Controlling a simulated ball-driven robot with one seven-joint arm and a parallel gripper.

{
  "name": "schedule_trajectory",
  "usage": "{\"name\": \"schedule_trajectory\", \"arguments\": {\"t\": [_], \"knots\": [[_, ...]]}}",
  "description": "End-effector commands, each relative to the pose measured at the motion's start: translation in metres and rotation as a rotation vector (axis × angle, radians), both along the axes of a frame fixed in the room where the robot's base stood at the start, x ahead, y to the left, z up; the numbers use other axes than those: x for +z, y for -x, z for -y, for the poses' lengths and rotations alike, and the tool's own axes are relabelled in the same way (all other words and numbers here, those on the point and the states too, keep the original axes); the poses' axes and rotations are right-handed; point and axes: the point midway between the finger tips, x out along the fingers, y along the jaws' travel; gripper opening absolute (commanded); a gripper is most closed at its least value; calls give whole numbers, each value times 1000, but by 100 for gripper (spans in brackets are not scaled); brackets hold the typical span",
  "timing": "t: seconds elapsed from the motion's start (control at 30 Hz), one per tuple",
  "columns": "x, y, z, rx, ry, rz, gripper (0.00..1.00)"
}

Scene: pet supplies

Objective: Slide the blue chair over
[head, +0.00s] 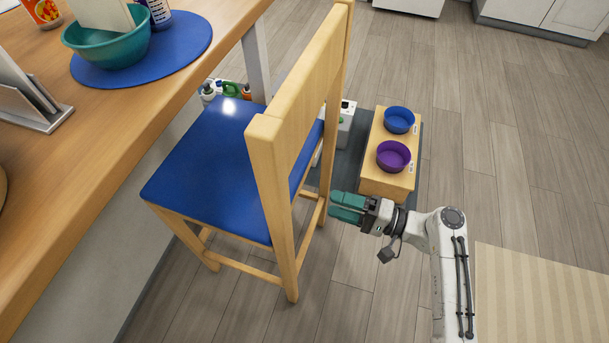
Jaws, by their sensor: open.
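The blue chair (205,152) has a light wooden frame and a glossy blue seat. It stands upright at the wooden table's edge, with its backrest toward the right and its seat toward the table. My gripper (332,207) has teal fingers and is open and empty. It appears just right of the chair's backrest and legs in the head view, pointing left. I cannot tell whether the fingertips touch the chair. Part of the chair's far legs is hidden by its seat and backrest.
The wooden table (120,125) fills the left side. Behind the chair, a wooden stand (372,183) holds a blue bowl (399,120) and a purple bowl (393,156). Several bottles (229,89) stand beyond the seat. A beige striped mat (540,300) lies at lower right. Open floor lies right of the stand.

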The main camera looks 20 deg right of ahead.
Motion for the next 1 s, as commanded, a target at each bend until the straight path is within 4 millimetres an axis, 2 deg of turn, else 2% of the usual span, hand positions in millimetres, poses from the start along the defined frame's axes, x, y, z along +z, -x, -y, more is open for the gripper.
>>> {"name": "schedule_trajectory", "arguments": {"t": [0.03, 0.3, 0.5, 0.7, 1.0], "knots": [[-1, -7, -11, 5, 0, 1, 60], [-1, -44, -58, 5, 1, 2, 60], [-1, -65, -84, 3, 1, 0, 60], [-1, -74, -95, 1, 1, 0, 60], [0, -75, -96, 0, 1, 0, 59]]}}
